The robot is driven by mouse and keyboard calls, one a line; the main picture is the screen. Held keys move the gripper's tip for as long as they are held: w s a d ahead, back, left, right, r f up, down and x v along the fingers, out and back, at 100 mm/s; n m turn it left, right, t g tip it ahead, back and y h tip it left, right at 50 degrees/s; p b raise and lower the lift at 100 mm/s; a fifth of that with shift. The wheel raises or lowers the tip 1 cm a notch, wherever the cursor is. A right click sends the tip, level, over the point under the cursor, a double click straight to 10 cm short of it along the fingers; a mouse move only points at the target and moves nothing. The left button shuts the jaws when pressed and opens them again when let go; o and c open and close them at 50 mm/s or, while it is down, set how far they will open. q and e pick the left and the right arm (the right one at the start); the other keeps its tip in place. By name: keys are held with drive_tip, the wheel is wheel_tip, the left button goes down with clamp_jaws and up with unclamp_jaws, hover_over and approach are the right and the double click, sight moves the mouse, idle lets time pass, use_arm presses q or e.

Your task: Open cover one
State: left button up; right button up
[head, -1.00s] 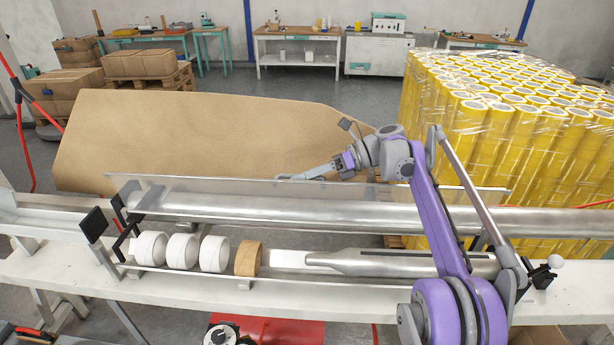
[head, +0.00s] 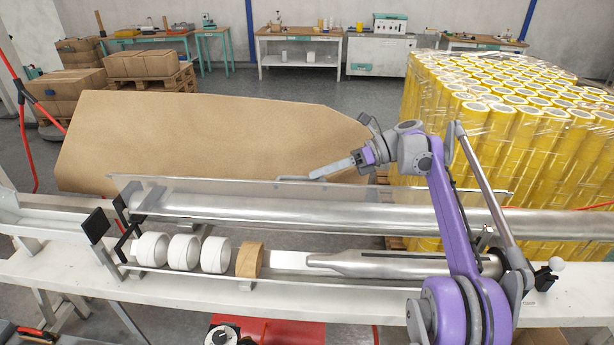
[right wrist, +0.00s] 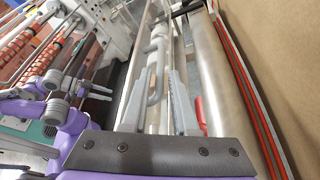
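A long clear cover panel (head: 225,186) runs along the back of the machine, over a steel roller. My right gripper (head: 312,177) reaches in from the right, with its fingertips at the panel's upper edge. In the right wrist view my two grey fingers (right wrist: 160,76) stand apart, and a bent grey handle bar (right wrist: 156,88) shows between them. I cannot tell whether they touch the handle. The panel looks down over the roller. My left gripper does not show in the head view.
A front steel shaft (head: 400,264) carries a brown tape roll (head: 250,260), with several white rings (head: 184,252) to its left. A large cardboard sheet (head: 200,140) stands behind the machine. Stacked yellow rolls (head: 480,150) fill the back right.

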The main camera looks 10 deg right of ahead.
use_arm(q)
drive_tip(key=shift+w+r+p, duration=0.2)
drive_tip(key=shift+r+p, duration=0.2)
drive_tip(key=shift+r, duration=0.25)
use_arm(e)
drive_tip(key=v, duration=0.6)
drive_tip(key=shift+d, duration=0.25)
drive_tip(key=shift+r, duration=0.15)
